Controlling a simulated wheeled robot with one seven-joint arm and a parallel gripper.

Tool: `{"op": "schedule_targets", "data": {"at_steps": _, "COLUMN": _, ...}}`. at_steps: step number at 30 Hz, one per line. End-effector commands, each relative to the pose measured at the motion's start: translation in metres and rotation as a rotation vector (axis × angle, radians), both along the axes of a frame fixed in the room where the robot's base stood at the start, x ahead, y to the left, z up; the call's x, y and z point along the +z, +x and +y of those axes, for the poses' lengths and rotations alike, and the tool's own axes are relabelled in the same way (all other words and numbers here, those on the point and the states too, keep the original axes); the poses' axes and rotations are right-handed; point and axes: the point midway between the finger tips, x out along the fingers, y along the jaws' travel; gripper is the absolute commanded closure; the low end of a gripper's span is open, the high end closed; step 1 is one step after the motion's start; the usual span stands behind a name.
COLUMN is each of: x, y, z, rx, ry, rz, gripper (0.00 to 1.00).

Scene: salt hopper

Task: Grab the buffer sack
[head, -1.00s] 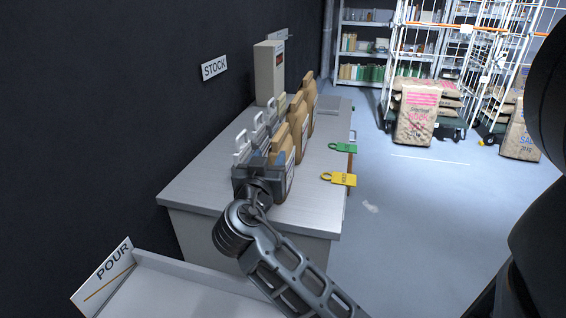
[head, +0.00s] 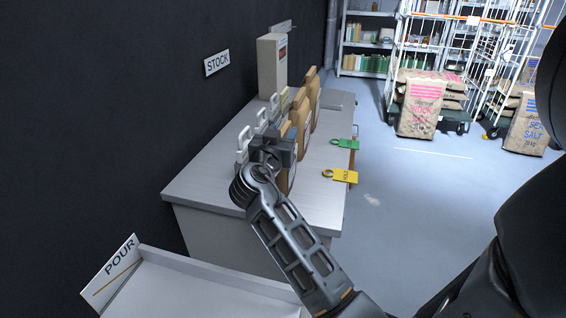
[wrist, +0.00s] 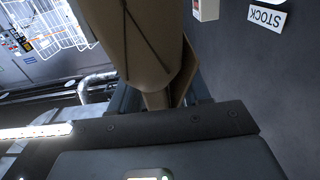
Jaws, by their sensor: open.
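Several brown paper sacks stand upright in a row on the grey bench; the nearest one (head: 299,122) is partly hidden by my gripper, with another (head: 314,95) behind it. I cannot read which is the buffer sack. My gripper (head: 277,148) is open at the near end of the row, beside the nearest sack. In the wrist view, a brown sack (wrist: 145,45) fills the upper middle, just beyond the dark gripper body (wrist: 160,122). Whether the jaws touch it is hidden.
White-handled clips (head: 243,142) stand left of the sacks. The bench (head: 205,180) also bears a beige box (head: 272,65). Yellow (head: 342,175) and green (head: 343,143) tags hang at its right edge. A pour tray (head: 190,275) is in front. Large salt sacks (head: 420,105) stand by cage carts.

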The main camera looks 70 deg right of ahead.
Motion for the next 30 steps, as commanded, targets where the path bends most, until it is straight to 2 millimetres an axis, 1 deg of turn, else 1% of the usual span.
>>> {"op": "schedule_targets", "data": {"at_steps": 3, "x": -0.0003, "y": 0.0, "z": 0.0003, "rx": 0.0, "ry": 0.0, "rz": 0.0, "gripper": 0.53}}
{"op": "schedule_targets", "data": {"at_steps": 4, "x": -0.0003, "y": 0.0, "z": 0.0003, "rx": 0.0, "ry": 0.0, "rz": 0.0, "gripper": 0.55}}
{"op": "schedule_targets", "data": {"at_steps": 18, "x": -0.0002, "y": 0.0, "z": 0.0006, "rx": 0.0, "ry": 0.0, "rz": 0.0, "gripper": 1.0}}
{"op": "schedule_targets", "data": {"at_steps": 30, "x": -0.0002, "y": 0.0, "z": 0.0007, "rx": 0.0, "ry": 0.0, "rz": 0.0, "gripper": 1.0}}
